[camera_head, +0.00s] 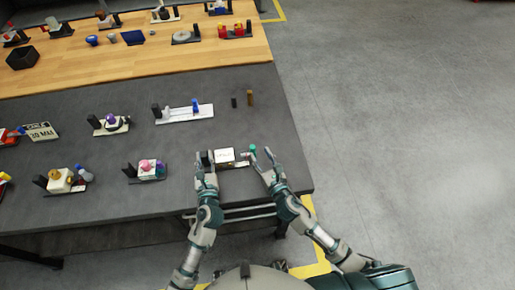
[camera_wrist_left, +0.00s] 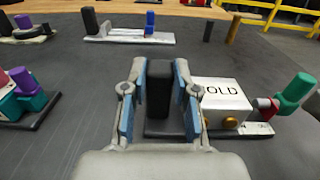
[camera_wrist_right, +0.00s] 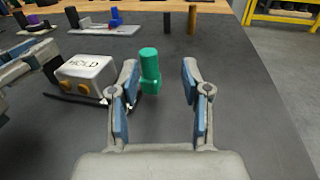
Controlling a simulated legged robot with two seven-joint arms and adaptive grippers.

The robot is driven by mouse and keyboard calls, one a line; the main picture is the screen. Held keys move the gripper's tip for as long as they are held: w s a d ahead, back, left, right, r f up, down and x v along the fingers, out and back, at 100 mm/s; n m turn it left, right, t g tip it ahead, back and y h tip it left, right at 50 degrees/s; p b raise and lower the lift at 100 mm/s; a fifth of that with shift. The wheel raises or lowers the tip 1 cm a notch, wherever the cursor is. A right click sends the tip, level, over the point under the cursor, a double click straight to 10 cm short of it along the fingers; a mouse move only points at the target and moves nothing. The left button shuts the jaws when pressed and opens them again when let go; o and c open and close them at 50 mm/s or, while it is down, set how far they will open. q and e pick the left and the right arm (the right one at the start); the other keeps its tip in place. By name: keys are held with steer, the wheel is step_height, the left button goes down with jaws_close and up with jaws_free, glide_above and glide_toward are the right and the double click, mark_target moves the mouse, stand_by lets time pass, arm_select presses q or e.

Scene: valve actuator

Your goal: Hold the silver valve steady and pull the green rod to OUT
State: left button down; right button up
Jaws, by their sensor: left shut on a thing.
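The silver valve, a pale block marked HOLD (camera_wrist_left: 220,98), sits on a dark base at the table's front right; it also shows in the head view (camera_head: 224,155). A black post (camera_wrist_left: 165,90) stands at its left end. My left gripper (camera_wrist_left: 160,75) is shut on this post, with a blue-padded finger on each side. The green rod (camera_wrist_right: 149,70) sticks out at the valve's right end and has a red part at its base (camera_wrist_left: 268,106). My right gripper (camera_wrist_right: 160,78) is open; the rod is beyond its fingertips, closer to the left finger.
Other fixtures stand on the grey table (camera_head: 262,100): a white-based one with a blue knob (camera_head: 185,112) behind and a pink-knobbed one (camera_head: 148,169) to the left. Black and brown pegs (camera_head: 250,98) stand behind. The table's right edge is near my right arm.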

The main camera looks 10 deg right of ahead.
arm_select(q)
steer(key=shift+f, duration=0.2)
arm_select(e)
steer(key=v, duration=0.8)
steer(key=shift+d, duration=0.1)
arm_select(q)
steer(key=c, duration=0.8)
jaws_free()
arm_select(e)
steer(key=shift+w, duration=0.1)
arm_select(q)
steer(key=shift+r, duration=0.1)
